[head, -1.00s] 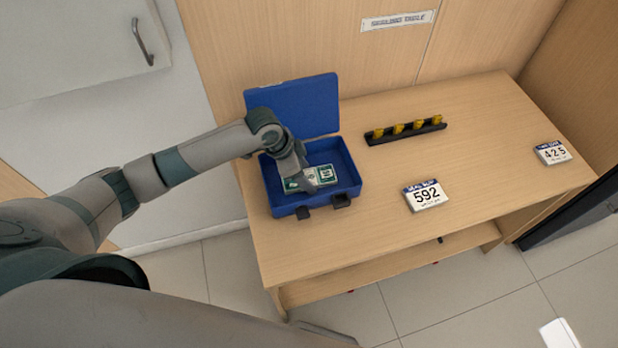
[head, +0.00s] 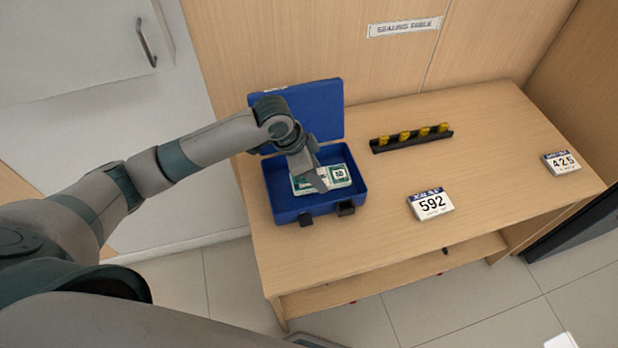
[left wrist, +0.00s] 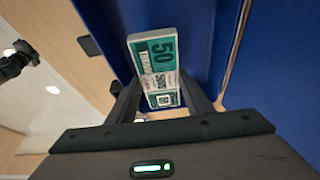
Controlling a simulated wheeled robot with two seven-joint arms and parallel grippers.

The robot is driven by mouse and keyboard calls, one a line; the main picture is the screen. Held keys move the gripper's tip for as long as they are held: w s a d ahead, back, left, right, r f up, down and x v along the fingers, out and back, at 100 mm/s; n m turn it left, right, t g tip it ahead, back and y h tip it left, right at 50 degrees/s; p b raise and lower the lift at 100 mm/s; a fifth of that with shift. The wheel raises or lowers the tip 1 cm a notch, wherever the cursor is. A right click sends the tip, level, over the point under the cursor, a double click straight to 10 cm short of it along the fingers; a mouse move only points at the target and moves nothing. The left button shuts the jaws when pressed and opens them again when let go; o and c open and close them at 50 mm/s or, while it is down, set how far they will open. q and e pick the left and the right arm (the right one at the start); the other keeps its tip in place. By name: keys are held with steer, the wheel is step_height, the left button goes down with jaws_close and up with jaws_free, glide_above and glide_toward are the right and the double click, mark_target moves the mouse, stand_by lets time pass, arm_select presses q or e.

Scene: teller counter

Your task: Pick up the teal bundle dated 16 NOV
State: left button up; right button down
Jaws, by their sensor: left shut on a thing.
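A teal and white banknote bundle (head: 340,175) with a 50 on it shows at the open blue case (head: 352,197). My left gripper (head: 318,184) is shut on this bundle, its fingers covering the middle. In the left wrist view the bundle (left wrist: 154,53) sits between the two fingers of my left gripper (left wrist: 158,98), with a white paper band across it. The date on the band is too small to read. I cannot tell whether the bundle touches the case floor.
The case lid (head: 315,110) stands open at the back. A black rack (head: 412,141) with several yellow pieces lies to its right.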

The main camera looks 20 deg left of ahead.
arm_select(q)
steer(key=s+d+r, duration=0.1)
steer(key=d, duration=0.1)
steer(key=s+d+r+b, duration=0.1)
steer(key=d+r, duration=0.1)
steer(key=d, duration=0.1)
steer(key=d+r+b, duration=0.1)
steer(key=d+r, duration=0.1)
steer(key=d, duration=0.1)
steer(key=shift+s+d+r, duration=0.15)
steer(key=shift+s+d, duration=0.05)
steer(key=shift+s, duration=0.2)
steer(key=shift+s+d+r, duration=0.1)
steer(key=shift+d+r, duration=0.05)
